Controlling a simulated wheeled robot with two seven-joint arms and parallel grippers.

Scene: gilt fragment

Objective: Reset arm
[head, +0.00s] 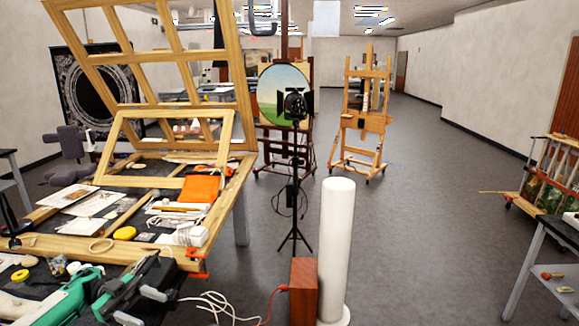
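My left arm comes in at the lower left corner, and my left gripper (148,308) is a black body with two grey fingers. The fingers stand apart and nothing shows between them. The gripper is near the front edge of the cluttered wooden worktable (90,247), close to the red clamp (197,263). I cannot tell whether it touches the table. My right gripper is not in view.
An orange cloth (200,188) and a small wooden frame (118,148) are on the worktable. A white column (336,240) and a reddish box (303,290) stand in front. A black tripod (296,215) and an easel (362,120) stand behind.

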